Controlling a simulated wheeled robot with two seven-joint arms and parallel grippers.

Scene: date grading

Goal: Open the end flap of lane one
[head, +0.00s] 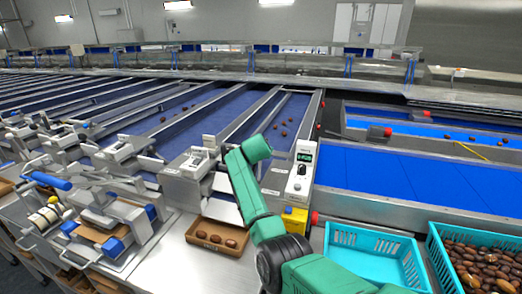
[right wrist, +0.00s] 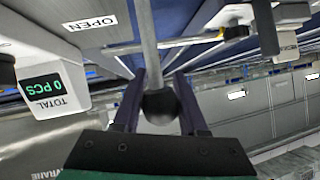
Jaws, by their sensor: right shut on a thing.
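In the right wrist view my right gripper (right wrist: 159,80) is shut on a dark round knob (right wrist: 160,107) at the end of a grey metal rod (right wrist: 149,40). A plate marked OPEN (right wrist: 92,22) is beside the rod. A counter box (right wrist: 56,91) reads TOTAL 0 PCS. In the head view my green right arm (head: 246,188) reaches in from the lower right over the lane ends, and its gripper is hidden there. A control box with a green display (head: 304,157) stands to its right. I cannot make out the end flap or its position. My left gripper is out of view.
A brown tray of dates (head: 196,244) sits on the steel table below the lane ends. An empty turquoise crate (head: 345,238) and a crate full of dates (head: 437,258) stand at the right. Blue belts (head: 400,178) hold a few dates. A yellow box (head: 294,220) is close to my arm.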

